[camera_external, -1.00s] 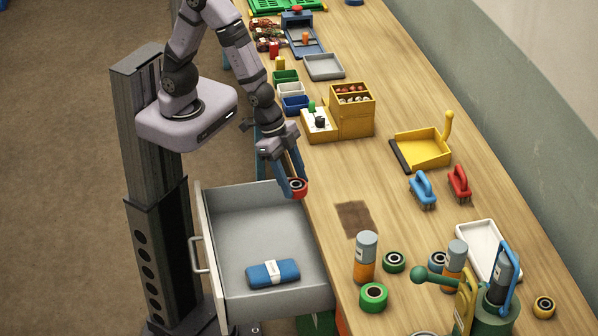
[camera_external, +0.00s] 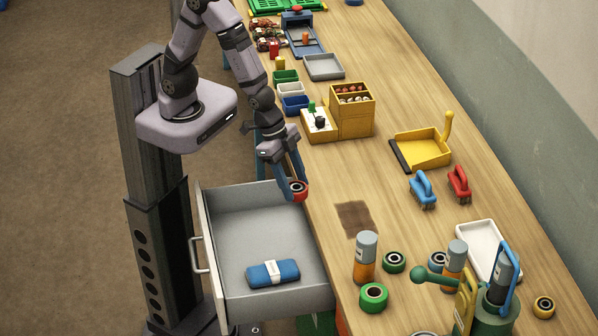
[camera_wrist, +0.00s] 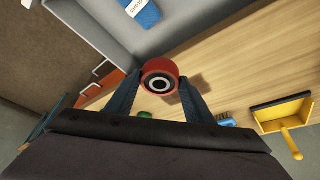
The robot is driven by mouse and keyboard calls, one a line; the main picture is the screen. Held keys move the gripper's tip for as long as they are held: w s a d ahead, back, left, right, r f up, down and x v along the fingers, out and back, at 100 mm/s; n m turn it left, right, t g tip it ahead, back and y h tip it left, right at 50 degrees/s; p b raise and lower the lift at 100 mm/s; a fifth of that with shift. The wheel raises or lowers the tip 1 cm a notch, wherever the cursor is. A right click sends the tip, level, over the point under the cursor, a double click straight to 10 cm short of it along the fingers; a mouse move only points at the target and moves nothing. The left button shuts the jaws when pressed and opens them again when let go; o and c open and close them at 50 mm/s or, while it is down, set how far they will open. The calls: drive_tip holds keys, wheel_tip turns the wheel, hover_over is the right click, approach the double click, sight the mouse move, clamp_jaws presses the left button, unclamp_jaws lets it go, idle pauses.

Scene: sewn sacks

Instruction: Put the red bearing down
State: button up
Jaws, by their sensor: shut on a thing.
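The red bearing (camera_external: 298,190) is a short red ring with a dark and pale centre. My gripper (camera_external: 291,188) is shut on it, with one blue finger on each side. The bearing is held near the bench's front edge, by the far right corner of the open drawer. In the wrist view the red bearing (camera_wrist: 160,82) sits between the two fingertips of my gripper (camera_wrist: 158,88). The picture does not show clearly how high it is above the bench top.
A dark patch (camera_external: 356,218) marks the bench (camera_external: 375,170) to the right. Bare wood surrounds the patch.

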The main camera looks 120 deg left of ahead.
drive_tip(key=w+a+n+b, duration=0.2)
drive_tip(key=w+a+b, duration=0.1)
drive_tip(key=w, duration=1.3)
drive_tip(key=r+n+y+b, duration=0.2)
drive_tip(key=n+b, duration=0.1)
drive_tip(key=b, duration=0.1)
hover_over(408, 233)
drive_tip(key=s, duration=0.1)
drive_tip(key=shift+s+d+f, duration=0.15)
drive_tip(key=shift+s+d, duration=0.05)
drive_tip(key=shift+d, duration=0.2)
drive_tip(key=shift+f+p, duration=1.7)
drive_tip(key=shift+f, duration=3.25)
drive_tip(key=shift+f, duration=0.2)
drive_tip(key=o, duration=1.4)
